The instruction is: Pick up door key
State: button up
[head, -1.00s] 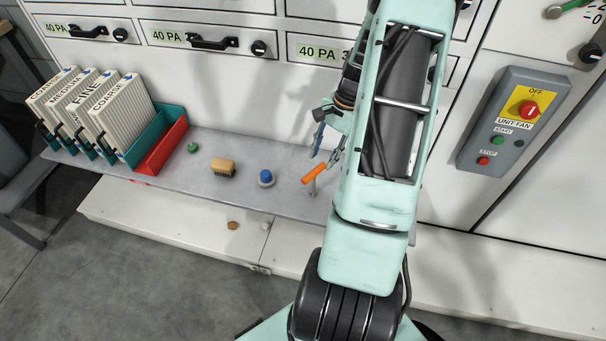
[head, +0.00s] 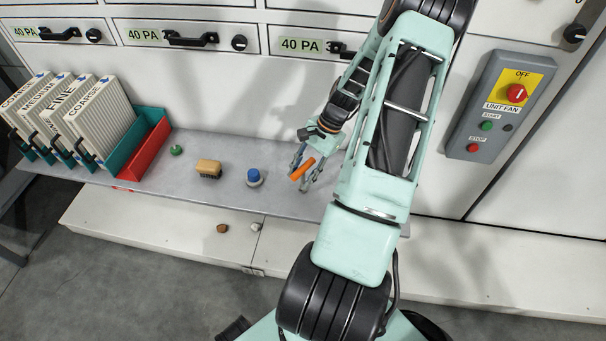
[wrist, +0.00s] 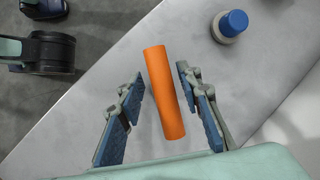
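The door key shows as a plain orange cylindrical handle (head: 302,168), by the front part of the grey shelf; no metal key part can be made out. In the wrist view the orange handle (wrist: 165,95) lies lengthwise between the fingers of my gripper (wrist: 161,76). The blue-padded fingers are open, one on each side, with a visible gap to the handle on both sides. In the head view my gripper (head: 305,175) straddles the handle from above. Whether the handle rests on the shelf or stands above it is unclear.
The grey shelf (head: 230,200) also carries a blue-capped piece (head: 254,177), a brush (head: 207,168), a green knob (head: 176,150), and red (head: 150,152) and teal racks with filters at left. A fan switch box (head: 494,110) is on the wall at right.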

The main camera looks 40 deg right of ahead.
aim_at(302, 176)
jog(key=b+x, duration=0.1)
jog(key=x, duration=0.2)
jog(key=shift+f, duration=0.45)
jog(key=shift+c, duration=0.5)
grip_shut()
